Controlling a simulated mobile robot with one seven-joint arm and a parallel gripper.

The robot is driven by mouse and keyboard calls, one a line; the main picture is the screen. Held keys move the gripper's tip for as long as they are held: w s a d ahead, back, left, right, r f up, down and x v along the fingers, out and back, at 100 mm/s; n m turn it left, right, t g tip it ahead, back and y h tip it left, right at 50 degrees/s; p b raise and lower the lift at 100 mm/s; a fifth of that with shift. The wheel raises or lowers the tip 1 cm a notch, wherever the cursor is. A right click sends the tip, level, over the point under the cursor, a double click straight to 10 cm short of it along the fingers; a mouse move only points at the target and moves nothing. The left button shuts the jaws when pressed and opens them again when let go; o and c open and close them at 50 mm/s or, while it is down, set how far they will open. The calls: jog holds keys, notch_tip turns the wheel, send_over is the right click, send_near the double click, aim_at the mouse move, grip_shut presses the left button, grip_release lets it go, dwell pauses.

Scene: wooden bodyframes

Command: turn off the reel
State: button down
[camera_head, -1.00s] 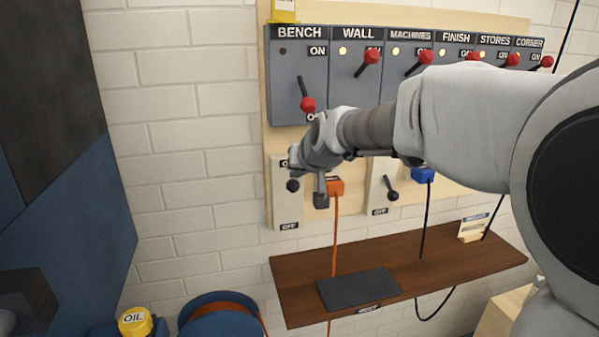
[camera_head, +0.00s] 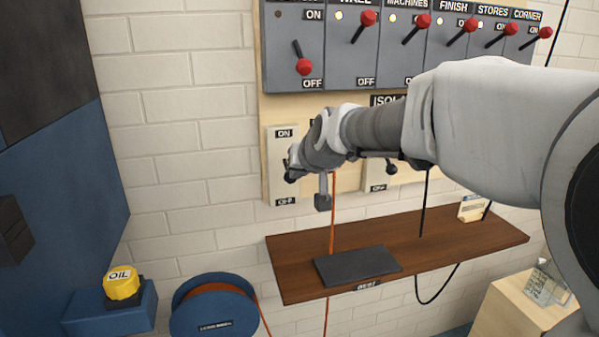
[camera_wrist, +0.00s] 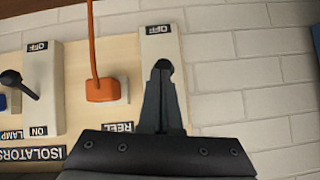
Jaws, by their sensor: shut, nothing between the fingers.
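The reel isolator is a pale switch plate (camera_head: 283,145) at the left of the wooden board, marked ON above and OFF below. It also shows in the wrist view (camera_wrist: 153,46), upside down, beside the REEL label (camera_wrist: 119,127). Its black lever knob (camera_wrist: 163,65) sits towards the OFF end, and it shows low on the plate in the head view (camera_head: 290,179). My gripper (camera_wrist: 163,84) is shut and empty, its fingertips at the knob on the ON side. They look touching or nearly so.
An orange plug (camera_wrist: 102,90) with an orange cable is beside the plate. The lamp isolator (camera_wrist: 40,110) is further along. Above is a row of red-knobbed switches (camera_head: 303,67). A brown shelf (camera_head: 450,235) is below; a blue cable reel (camera_head: 213,305) stands lower left.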

jog(key=shift+f+b, duration=1.5)
jog(key=shift+f, duration=0.8)
jog(key=shift+w+a, duration=0.1)
jog(key=shift+w, duration=0.15)
